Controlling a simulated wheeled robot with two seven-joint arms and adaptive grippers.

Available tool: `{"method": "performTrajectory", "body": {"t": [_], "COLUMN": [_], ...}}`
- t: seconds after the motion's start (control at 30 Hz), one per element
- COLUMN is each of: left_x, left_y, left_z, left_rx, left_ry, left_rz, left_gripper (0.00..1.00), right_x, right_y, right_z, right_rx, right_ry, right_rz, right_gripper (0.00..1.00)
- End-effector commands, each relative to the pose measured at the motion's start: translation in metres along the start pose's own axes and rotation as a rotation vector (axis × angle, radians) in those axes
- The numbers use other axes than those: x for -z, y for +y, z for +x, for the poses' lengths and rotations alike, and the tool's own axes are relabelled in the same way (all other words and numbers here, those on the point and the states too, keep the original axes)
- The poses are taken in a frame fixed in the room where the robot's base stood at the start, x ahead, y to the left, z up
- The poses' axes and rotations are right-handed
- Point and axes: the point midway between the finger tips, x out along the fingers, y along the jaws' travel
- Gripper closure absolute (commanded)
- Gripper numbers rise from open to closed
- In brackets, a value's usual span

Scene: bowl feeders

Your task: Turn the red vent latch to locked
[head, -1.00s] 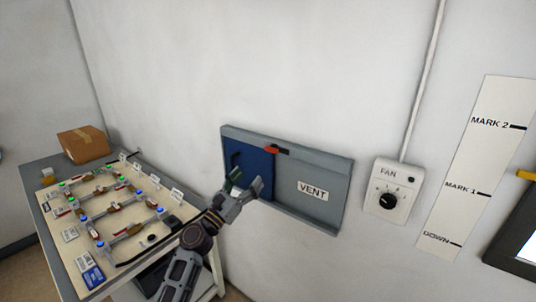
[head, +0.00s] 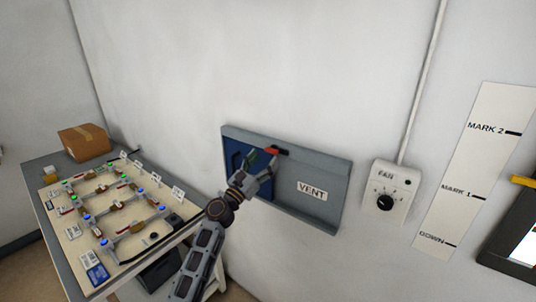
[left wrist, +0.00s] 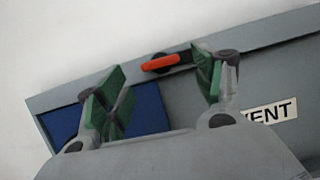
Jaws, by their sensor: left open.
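The red vent latch (head: 272,150) sits on the top edge of the grey vent frame (head: 335,172), above the right end of the blue vent panel (head: 234,152). In the left wrist view the red handle (left wrist: 160,64) points left from a dark pivot and lies roughly along the frame's top rail. My left gripper (head: 263,160) is open just below and in front of the latch. In the left wrist view its green-padded fingers (left wrist: 160,92) stand apart, with the latch showing between and beyond them. No contact is visible. My right gripper is not in view.
A fan dial box (head: 388,190) is on the wall right of the vent, with a marked white strip (head: 470,175) beyond it. A bench board (head: 110,220) with bowl feeders and a cardboard box (head: 84,142) stand at left. The wall above the vent is clear.

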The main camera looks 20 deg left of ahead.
Motion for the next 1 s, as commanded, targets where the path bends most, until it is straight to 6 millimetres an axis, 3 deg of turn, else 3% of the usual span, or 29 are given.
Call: {"method": "performTrajectory", "body": {"t": [0.33, 0.8, 1.0], "left_x": [-0.001, 0.0, 0.0], "left_y": [0.0, 0.0, 0.0], "left_z": [0.027, 0.032, 0.032], "left_rx": [0.0, 0.001, 0.001], "left_ry": [-0.001, 0.0, 0.0], "left_rz": [0.0, 0.0, 0.0], "left_gripper": [0.32, 0.32, 0.58], "right_x": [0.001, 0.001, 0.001], "right_y": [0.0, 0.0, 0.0], "right_z": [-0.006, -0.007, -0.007], "right_rx": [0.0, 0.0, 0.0], "right_ry": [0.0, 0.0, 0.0], "right_rz": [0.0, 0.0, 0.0], "right_gripper": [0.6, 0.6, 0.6]}}
